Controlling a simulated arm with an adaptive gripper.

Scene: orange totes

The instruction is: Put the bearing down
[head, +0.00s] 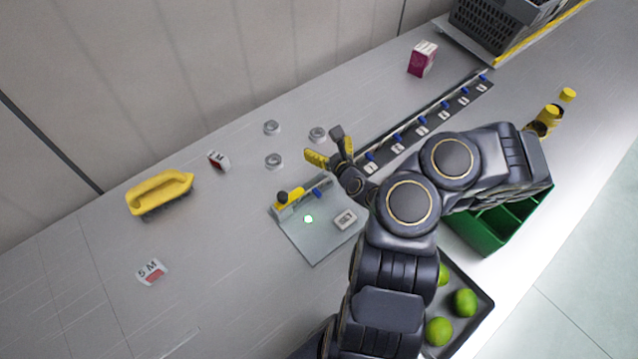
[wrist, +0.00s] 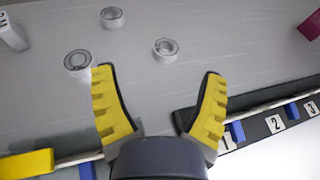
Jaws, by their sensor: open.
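Three grey ring-shaped bearings lie flat on the grey table. In the head view they are a far left one (head: 271,127), a near left one (head: 274,161) and a right one (head: 317,134) close to my gripper (head: 326,147). In the wrist view my gripper (wrist: 158,73) is open, with nothing between its yellow fingers. The right bearing (wrist: 166,48) shows beyond the gap between the fingertips, apart from them. The near left bearing (wrist: 77,63) is just left of the left fingertip, and the far left bearing (wrist: 112,17) is farther back.
A plate with a yellow block (head: 289,197) lies in front of my gripper. A numbered rail (head: 421,128) runs to the right. A yellow-handled brush (head: 160,193), a small box (head: 218,161), a pink box (head: 422,58), a green bin (head: 490,238) and a lime tray (head: 480,318) stand around.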

